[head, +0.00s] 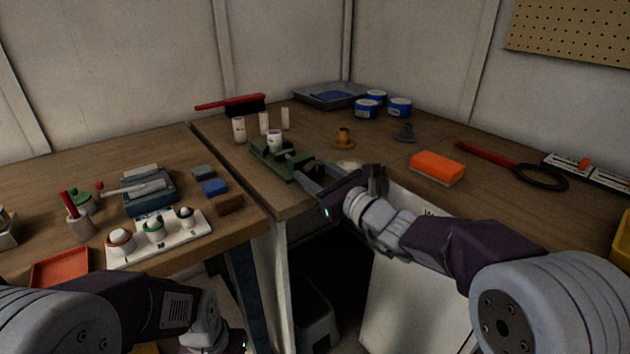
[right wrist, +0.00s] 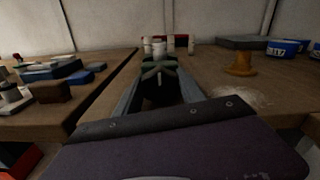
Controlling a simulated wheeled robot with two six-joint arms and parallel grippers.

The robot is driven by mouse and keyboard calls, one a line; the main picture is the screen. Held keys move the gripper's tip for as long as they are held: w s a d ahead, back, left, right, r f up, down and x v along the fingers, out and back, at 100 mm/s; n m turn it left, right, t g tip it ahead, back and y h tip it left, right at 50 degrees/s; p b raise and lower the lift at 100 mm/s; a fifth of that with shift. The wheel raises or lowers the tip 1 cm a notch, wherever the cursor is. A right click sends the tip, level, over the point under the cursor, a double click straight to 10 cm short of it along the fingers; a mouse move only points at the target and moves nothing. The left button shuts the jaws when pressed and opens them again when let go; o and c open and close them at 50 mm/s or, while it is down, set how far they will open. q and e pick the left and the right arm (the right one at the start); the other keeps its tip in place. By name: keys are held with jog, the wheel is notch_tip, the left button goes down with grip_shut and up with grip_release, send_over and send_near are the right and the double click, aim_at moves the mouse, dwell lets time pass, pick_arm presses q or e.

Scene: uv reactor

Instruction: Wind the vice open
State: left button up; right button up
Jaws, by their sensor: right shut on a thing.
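The green vice (head: 268,152) stands at the front left corner of the right-hand bench, with a white cylinder (head: 274,141) at its jaws. In the right wrist view the vice (right wrist: 158,64) is straight ahead, between the fingertips. My right gripper (head: 306,172) reaches to the vice's near end and is shut on its handle, which is mostly hidden by the fingers. The fingers also show in the right wrist view (right wrist: 158,82). My left gripper (head: 232,345) is low at the bottom edge, away from the vice; its fingers are not clear.
An orange block (head: 437,167), an amber piece (head: 343,138) and blue tins (head: 399,107) are to the right. The left bench holds a white egg-cup rack (head: 166,243) and blue block (head: 215,187).

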jog(key=o, duration=1.4)
jog(key=p+v, duration=0.1)
jog(key=v, duration=0.8)
